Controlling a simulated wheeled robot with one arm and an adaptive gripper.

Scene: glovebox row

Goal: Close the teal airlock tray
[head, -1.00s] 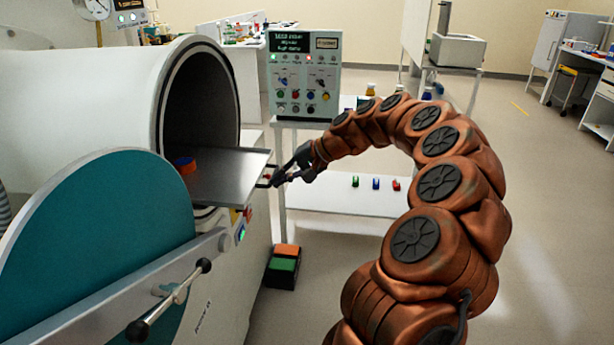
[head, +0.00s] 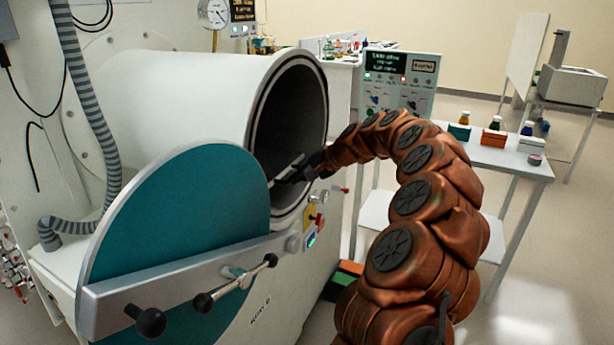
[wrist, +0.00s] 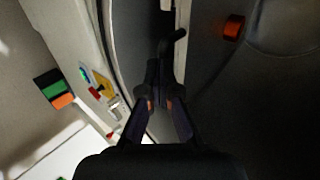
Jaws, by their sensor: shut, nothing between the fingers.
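The airlock (head: 200,95) is a white cylinder with an open, dark round mouth. Its round teal door (head: 185,215) stands swung open at the front left, with a bar and lever handle across it. The grey tray (wrist: 212,60) shows in the wrist view with an orange item (wrist: 233,27) on it. In the head view the tray is nearly all inside the cylinder and mostly hidden. My gripper (head: 288,174) is at the airlock mouth, by the tray's front edge. In the wrist view its fingers (wrist: 160,68) are shut and empty, beside the dark tray handle (wrist: 175,38).
A control panel with a red knob (head: 319,221) is just below the mouth's right side. Green and orange boxes (head: 345,278) lie on the floor beside the cabinet. A white table (head: 520,165) with bottles and small boxes stands to the right. The floor at lower right is clear.

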